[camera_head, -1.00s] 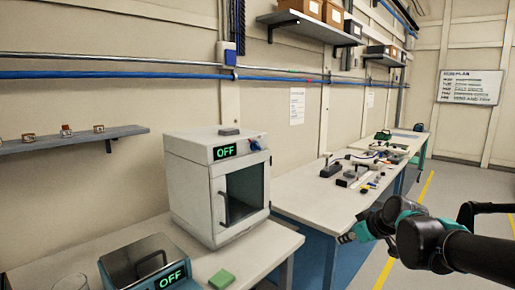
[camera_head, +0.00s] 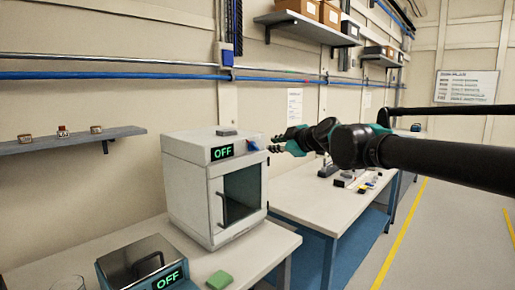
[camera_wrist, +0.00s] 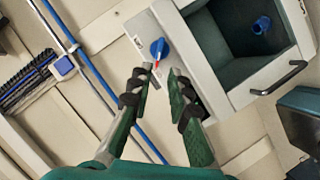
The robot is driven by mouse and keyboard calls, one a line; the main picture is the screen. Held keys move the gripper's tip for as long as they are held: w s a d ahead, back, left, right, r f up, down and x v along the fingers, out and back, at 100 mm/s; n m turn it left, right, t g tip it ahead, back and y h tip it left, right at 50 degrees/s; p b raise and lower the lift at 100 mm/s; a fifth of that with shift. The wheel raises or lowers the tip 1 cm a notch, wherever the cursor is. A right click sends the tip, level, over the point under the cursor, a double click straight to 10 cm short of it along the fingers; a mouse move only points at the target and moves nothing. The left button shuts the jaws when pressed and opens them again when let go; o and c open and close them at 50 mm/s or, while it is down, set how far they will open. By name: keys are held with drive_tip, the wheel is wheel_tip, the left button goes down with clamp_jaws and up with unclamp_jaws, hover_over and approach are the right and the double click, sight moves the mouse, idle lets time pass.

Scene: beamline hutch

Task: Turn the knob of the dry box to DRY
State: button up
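The dry box (camera_head: 190,185) is a white cabinet with a glass door on the left bench. Its green display (camera_head: 222,152) reads OFF. The blue knob (camera_head: 253,146) sits at the upper right of its front, and it also shows in the wrist view (camera_wrist: 158,48) with a red and white mark beside it. My gripper (camera_head: 272,146) is just right of the knob in the head view. In the wrist view my gripper (camera_wrist: 161,71) is open and empty, its fingertips just short of the knob. I see no contact.
A teal device (camera_head: 140,264) with its own OFF display stands in front of the dry box, near a green block (camera_head: 220,280). A wall shelf (camera_head: 70,140) holds small items. A second bench (camera_head: 300,200) with tools lies beneath my arm. A blue cylinder (camera_wrist: 262,25) is inside the dry box.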

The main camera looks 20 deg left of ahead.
sight(256, 147)
drive_tip(key=x, duration=1.1)
drive_tip(key=shift+w+a+f, duration=0.2)
drive_tip(key=shift+w+a, duration=0.05)
drive_tip(key=shift+a, duration=0.05)
clamp_jaws()
